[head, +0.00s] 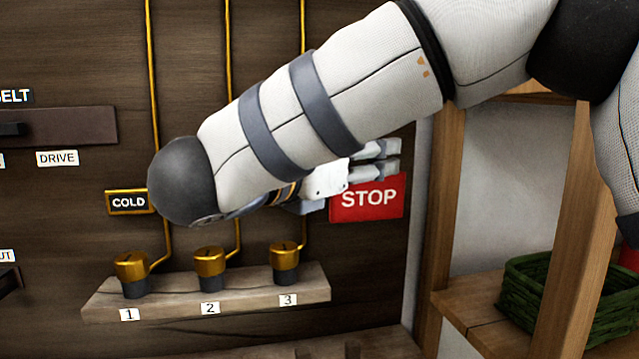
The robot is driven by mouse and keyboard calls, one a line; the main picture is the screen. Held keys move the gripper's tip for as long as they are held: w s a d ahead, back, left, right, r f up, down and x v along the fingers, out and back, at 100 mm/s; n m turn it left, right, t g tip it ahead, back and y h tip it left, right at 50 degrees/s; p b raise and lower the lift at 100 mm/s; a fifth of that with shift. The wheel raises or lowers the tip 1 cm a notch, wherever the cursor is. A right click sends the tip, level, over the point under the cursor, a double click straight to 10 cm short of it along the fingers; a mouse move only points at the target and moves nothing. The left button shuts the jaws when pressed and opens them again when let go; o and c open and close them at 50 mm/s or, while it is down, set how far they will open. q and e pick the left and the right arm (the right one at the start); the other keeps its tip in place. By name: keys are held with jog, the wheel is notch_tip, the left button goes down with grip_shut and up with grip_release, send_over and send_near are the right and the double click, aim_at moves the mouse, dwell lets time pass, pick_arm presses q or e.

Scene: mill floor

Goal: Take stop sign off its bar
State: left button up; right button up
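The red stop sign (367,203) with white STOP lettering hangs on the dark wooden wall, right of the middle of the head view. My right gripper (388,159) is just above and in front of the sign's top edge, its fingers pointing right. The two fingers are apart with a narrow gap, and nothing shows clearly between them. I cannot tell whether they touch the sign. The bar is not visible; my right arm and gripper cover the area above the sign. My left gripper is not in view.
Brass pipes end in several brass caps on a wooden ledge (205,306) below my arm, labelled 1, 2 and 3. A COLD plate (129,202) and a drive slot panel (70,127) are at left. A wooden shelf with a green basket (520,290) stands at right.

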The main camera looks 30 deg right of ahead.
jog(key=shift+x, duration=1.1)
grip_shut()
jog(key=shift+r, duration=0.1)
